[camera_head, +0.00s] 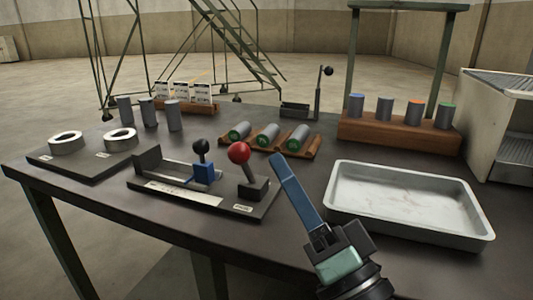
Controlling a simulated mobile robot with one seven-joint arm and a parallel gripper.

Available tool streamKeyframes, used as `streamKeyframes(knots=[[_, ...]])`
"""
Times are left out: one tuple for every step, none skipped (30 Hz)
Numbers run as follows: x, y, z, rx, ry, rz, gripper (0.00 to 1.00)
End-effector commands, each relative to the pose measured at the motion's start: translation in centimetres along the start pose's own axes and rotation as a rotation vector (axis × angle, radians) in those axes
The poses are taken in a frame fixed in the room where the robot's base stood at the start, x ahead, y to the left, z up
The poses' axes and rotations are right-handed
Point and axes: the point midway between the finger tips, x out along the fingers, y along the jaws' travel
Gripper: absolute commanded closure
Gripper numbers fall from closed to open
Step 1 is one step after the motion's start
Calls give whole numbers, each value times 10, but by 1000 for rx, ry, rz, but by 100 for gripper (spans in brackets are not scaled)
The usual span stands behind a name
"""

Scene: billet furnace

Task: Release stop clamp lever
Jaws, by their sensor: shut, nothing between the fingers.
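A flat fixture (176,190) with a pale scale strip sits near the table's front edge. On it a blue stop block (203,172) carries a short upright lever with a black knob (200,147), which looks like the stop clamp lever. At the fixture's right end a red-knobbed lever (238,153) rises from a dark block and leans left. My gripper (276,160) is shut and empty, its long blue fingers pointing up and left. In the picture it is to the right of both levers and appears apart from them. Labels on the fixture are too small to read.
A metal tray (484,239) is right of my gripper. A wooden rack (312,155) of green-ended cylinders lies behind. Two rings (67,143) rest on a plate at left. Upright cylinders (172,116) and another black-knobbed lever device (318,95) stand farther back.

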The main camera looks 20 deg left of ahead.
Motion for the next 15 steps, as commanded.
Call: streamKeyframes(knots=[[-11, -6, -4, -1, 3, 3, 100], [-17, -8, -6, -1, 4, 3, 100], [-24, -12, -8, -1, 3, 2, 100], [-30, -14, -10, -1, 3, 3, 100], [-35, -17, -11, -1, 3, 2, 100], [-41, -20, -12, -2, 2, 2, 100], [-45, -22, -13, -2, 2, 2, 100], [-49, -23, -14, -1, 2, 2, 100], [-53, -25, -16, -1, 1, 2, 100], [-56, -26, -16, -1, 2, 1, 100], [-58, -28, -17, -1, 1, 1, 100], [-60, -29, -17, 0, 0, 0, 100], [-62, -30, -18, 0, 0, 0, 100], [-63, -30, -18, 0, -1, 0, 100], [-64, -30, -18, 0, -1, 0, 100]])
